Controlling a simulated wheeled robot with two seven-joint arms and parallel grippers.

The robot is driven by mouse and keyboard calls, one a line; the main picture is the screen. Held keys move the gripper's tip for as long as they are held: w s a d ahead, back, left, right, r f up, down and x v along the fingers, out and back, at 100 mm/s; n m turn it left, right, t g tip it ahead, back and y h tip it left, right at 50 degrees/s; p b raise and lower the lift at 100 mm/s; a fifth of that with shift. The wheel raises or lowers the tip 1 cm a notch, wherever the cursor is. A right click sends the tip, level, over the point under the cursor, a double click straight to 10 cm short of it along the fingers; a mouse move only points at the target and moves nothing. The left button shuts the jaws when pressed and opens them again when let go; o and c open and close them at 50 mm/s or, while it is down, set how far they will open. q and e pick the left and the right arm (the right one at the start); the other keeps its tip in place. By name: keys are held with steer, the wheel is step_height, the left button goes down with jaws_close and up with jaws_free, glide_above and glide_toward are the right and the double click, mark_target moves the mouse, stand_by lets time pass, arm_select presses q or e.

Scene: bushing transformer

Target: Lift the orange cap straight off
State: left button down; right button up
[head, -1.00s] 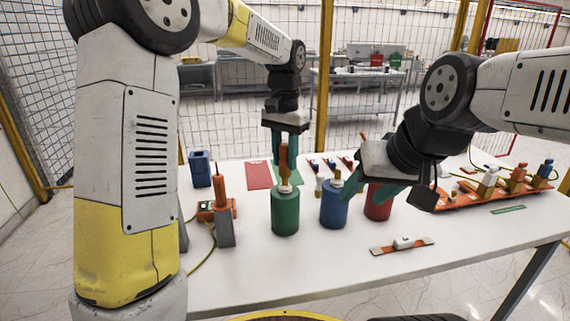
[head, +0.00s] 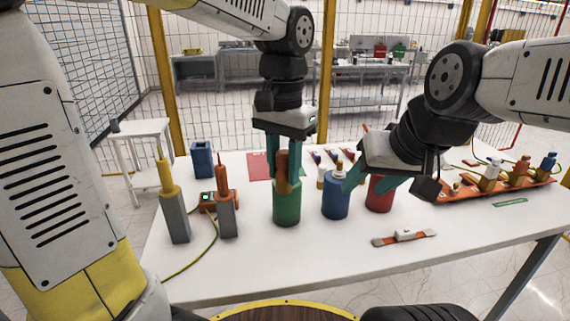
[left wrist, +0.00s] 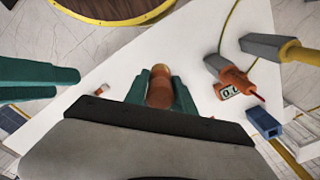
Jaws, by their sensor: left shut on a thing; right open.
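The orange cap (head: 282,172) is upright above the green cylinder (head: 287,207), its lower end at the cylinder's top. I cannot tell whether it still touches. My left gripper (head: 284,180) reaches down from above and is shut on the cap, with a teal finger on each side. My right gripper (head: 366,192) is open beside the blue cylinder (head: 335,199) and partly hides the red cylinder (head: 379,195). Its teal fingers also show at the left wrist view's left edge.
Grey posts with a yellow top (head: 175,217) and a red-orange top (head: 226,216) stand left of the green cylinder, near a small meter and a blue block (head: 202,159). A flat orange tool (head: 404,237) lies at front right. An orange tray (head: 500,193) holds parts farther right.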

mark_target(284, 151)
arm_select(q)
steer(key=shift+r, duration=2.85)
